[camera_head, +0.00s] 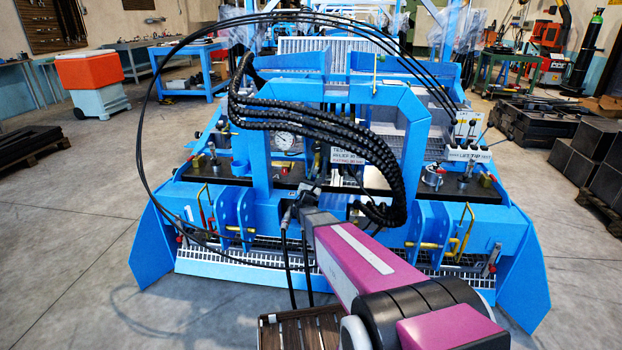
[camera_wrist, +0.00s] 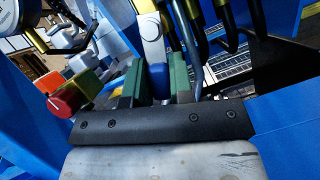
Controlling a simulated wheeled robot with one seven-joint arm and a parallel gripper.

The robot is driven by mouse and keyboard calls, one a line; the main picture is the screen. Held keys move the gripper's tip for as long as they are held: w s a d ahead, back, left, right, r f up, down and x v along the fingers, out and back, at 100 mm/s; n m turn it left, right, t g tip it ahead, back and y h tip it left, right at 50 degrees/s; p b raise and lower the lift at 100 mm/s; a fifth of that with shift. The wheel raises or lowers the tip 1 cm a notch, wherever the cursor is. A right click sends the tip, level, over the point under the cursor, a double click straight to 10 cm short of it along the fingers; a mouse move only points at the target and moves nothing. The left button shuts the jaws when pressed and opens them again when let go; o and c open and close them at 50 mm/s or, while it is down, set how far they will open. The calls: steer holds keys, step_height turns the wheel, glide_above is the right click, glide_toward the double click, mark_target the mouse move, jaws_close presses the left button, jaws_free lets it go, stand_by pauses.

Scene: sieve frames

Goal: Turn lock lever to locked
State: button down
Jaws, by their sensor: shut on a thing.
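In the wrist view my gripper (camera_wrist: 155,84) has two green finger pads, one each side of a lever with a pale grey, rounded upper part (camera_wrist: 151,28) and a blue part lower down. My gripper is shut on this lever, which appears to be the lock lever. In the head view my gripper (camera_head: 301,203) is at the middle of the blue machine (camera_head: 262,150), just below the black hose bundle. The lever cannot be made out there, and its locked or unlocked position cannot be told.
A red knob (camera_wrist: 67,101) on a yellow body sits left of the fingers. Metal pipes (camera_wrist: 188,40) run close on the right. Thick black hoses (camera_head: 330,130) arch over the arm. A pressure gauge (camera_head: 284,140) is behind.

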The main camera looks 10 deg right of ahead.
steer(key=shift+s+d+f+n+t+y, duration=0.15)
steer(key=shift+n+y, duration=0.25)
steer(key=shift+n, duration=0.4)
steer(key=shift+d+r+n+t+y, duration=0.1)
steer(key=shift+d+n+t+y, duration=0.25)
steer(key=shift+n, duration=0.45)
steer(key=shift+s+d+f+n+t+y, duration=0.1)
steer(key=shift+n+y, duration=0.35)
steer(key=shift+n, duration=0.65)
steer(key=c, duration=1)
jaws_free()
steer(key=v, duration=1)
steer(key=shift+s, duration=0.35)
steer(key=shift+f, duration=0.15)
